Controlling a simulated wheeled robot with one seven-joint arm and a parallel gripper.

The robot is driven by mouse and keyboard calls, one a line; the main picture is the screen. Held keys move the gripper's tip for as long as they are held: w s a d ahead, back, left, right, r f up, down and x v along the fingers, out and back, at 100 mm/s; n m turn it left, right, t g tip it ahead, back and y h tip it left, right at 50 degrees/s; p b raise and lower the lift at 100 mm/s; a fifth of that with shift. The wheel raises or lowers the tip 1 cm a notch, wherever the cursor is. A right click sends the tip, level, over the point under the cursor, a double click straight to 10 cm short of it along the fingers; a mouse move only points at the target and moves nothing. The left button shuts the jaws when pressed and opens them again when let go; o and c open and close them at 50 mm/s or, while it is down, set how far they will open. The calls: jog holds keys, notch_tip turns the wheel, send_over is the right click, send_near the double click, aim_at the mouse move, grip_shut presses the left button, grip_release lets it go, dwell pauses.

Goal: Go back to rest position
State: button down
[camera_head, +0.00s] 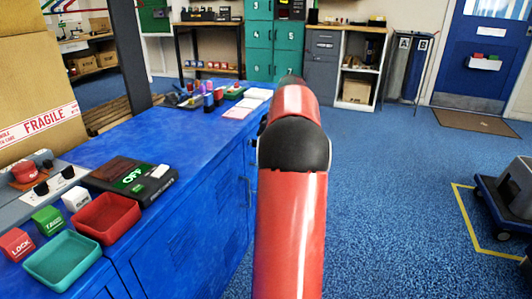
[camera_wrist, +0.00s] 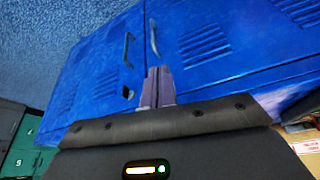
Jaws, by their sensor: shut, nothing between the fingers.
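My red and black arm (camera_head: 292,200) stretches forward in the middle of the head view, along the right side of the blue workbench. My gripper is hidden in that view. In the wrist view my gripper (camera_wrist: 158,72) shows its two fingers closed together and empty. Behind them are the blue cabinet doors (camera_wrist: 85,75) of the bench, with handles and vents. I cannot tell the exact gap between the fingertips and the doors.
The blue workbench (camera_head: 195,150) carries a red tray (camera_head: 106,218), a teal tray (camera_head: 62,262), a scale-like device and several labelled blocks. A large carton (camera_head: 35,90) stands at left. Blue floor (camera_head: 390,190) is open at right, with a dark cart (camera_head: 505,205) at the edge.

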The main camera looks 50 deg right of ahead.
jog(key=v, duration=0.7)
jog(key=shift+d+p, duration=0.3)
jog(key=shift+d, duration=0.05)
jog(key=shift+w, duration=0.1)
jog(key=s+a+r+m, duration=0.1)
jog(key=a+r, duration=0.2)
jog(key=a, duration=2.3)
jog(key=s+a+f, duration=0.5)
jog(key=s+a, duration=0.3)
jog(key=s+a+f+t, duration=0.1)
jog(key=s+a+f, duration=0.4)
jog(key=s+a, duration=0.3)
jog(key=shift+s+a+m+h, duration=0.3)
jog(key=shift+s+a+m, duration=0.1)
jog(key=shift+a, duration=0.1)
jog(key=shift+f, duration=0.1)
